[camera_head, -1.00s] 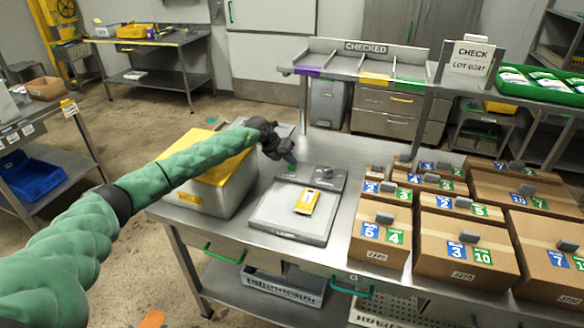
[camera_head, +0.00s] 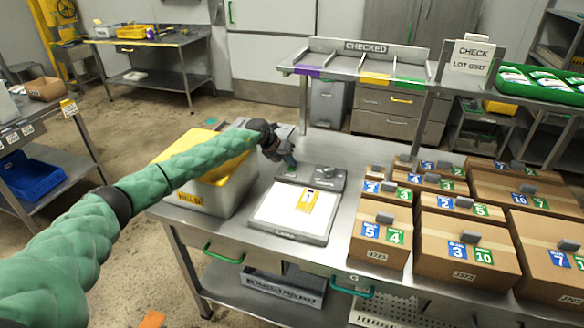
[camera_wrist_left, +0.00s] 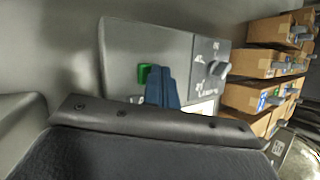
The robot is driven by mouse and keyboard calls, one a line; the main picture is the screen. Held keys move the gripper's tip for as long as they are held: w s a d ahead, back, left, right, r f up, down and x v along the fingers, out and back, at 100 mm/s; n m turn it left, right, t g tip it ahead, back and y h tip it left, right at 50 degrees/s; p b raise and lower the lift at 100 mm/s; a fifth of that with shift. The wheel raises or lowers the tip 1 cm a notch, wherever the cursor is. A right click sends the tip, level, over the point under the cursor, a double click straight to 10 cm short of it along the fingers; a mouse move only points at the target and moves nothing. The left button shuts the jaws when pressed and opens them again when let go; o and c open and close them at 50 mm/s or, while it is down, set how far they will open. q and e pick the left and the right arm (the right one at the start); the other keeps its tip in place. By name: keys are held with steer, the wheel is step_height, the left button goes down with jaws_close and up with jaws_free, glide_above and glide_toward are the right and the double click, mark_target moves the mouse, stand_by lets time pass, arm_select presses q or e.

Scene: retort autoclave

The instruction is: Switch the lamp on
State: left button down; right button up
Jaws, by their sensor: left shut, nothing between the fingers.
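The lamp (camera_head: 276,222) is a flat box on the steel table with a bright white lit panel. A small yellow card (camera_head: 307,201) lies on the panel. Behind the panel is a grey control strip with a knob (camera_head: 325,172) at its right; the knob also shows in the left wrist view (camera_wrist_left: 216,69). A green switch (camera_wrist_left: 145,75) sits on the strip. My left gripper (camera_head: 290,164) is shut and empty, its blue fingertips (camera_wrist_left: 164,88) beside or on the green switch; I cannot tell whether they touch. My right gripper is not in view.
A grey bin with a yellow lid (camera_head: 235,178) stands left of the lamp. Several labelled cardboard boxes (camera_head: 380,232) fill the table's right side. A shelf marked CHECKED (camera_head: 345,62) stands behind. Bare steel lies between lamp and boxes.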

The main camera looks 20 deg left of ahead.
mark_target(290, 168)
arm_select(q)
steer(key=shift+f, duration=0.15)
stand_by(0.4)
steer(key=shift+r, duration=0.95)
steer(key=shift+r+p, duration=1.05)
steer(key=shift+r, duration=1.45)
steer(key=shift+f, duration=0.1)
